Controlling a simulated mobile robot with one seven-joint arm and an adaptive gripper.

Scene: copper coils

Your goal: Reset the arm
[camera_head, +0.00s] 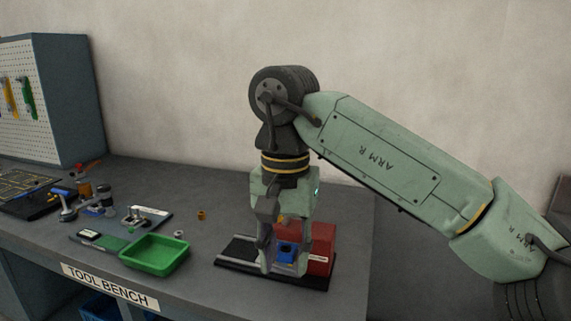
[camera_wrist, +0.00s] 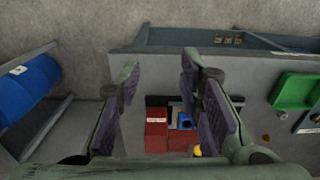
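My gripper (camera_head: 284,264) points down over the right part of the bench in the head view. In the wrist view my gripper (camera_wrist: 160,78) is also open, with a wide gap between the fingers. The blue part (camera_wrist: 184,122) shows there beside the right finger, which hides some of it. I see nothing gripped. The arm is bent, with its forearm reaching in from the right.
A red block (camera_head: 321,245) stands close behind and right of my gripper. A green tray (camera_head: 155,268) lies to the left, with a small orange-brown piece (camera_head: 201,215) behind it. Tools and parts crowd the bench (camera_head: 215,190) at far left. Its right edge is near my gripper.

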